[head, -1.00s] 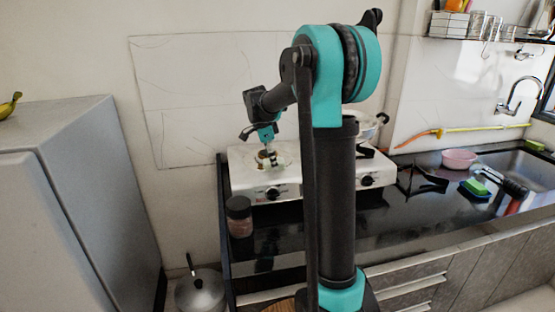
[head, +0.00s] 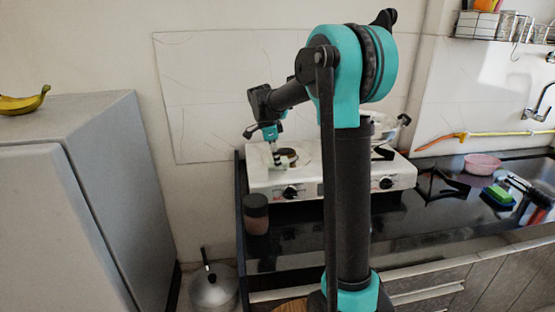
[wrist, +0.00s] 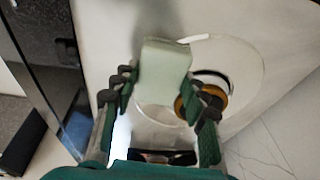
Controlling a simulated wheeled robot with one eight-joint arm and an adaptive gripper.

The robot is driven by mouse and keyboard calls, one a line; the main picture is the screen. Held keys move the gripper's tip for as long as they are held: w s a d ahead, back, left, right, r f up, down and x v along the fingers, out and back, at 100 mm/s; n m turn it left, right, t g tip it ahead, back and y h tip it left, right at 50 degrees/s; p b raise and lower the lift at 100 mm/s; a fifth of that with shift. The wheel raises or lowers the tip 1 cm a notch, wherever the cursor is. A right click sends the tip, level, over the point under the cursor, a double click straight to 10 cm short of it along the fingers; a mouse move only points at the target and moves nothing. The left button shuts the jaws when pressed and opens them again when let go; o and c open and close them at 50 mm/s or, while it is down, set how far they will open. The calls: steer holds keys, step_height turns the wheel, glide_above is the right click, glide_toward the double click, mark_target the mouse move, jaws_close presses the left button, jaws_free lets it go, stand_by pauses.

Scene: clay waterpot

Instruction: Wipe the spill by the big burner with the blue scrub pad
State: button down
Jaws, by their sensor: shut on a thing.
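My gripper (wrist: 163,95) is shut on a pale, greenish-white block-shaped pad (wrist: 165,62), held between its fingers over the white stove top. The pad looks pale rather than blue here. In the head view my gripper (head: 275,152) is low over the stove's left end, just left of the left burner (head: 289,154). In the wrist view the brass-rimmed burner (wrist: 213,92) sits right of the pad, partly behind the right finger. A faint glossy rounded patch (wrist: 158,119) lies between the fingers; I cannot tell if it is the spill. Whether the pad touches the stove is unclear.
The white stove (head: 330,185) stands on a black counter (head: 400,215). A dark-lidded jar (head: 256,214) stands in front of its left end. A pot (head: 384,133) sits at the right burner. A green sponge (head: 498,194) and pink bowl (head: 482,164) lie far right.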

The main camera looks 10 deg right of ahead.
steer(key=shift+d+r, duration=0.1)
steer(key=shift+r, duration=2.95)
steer(key=shift+r, duration=0.1)
steer(key=shift+d+v, duration=0.15)
steer(key=shift+v, duration=0.55)
steer(key=shift+d+v, duration=0.15)
steer(key=shift+v, duration=0.5)
steer(key=shift+s, duration=0.1)
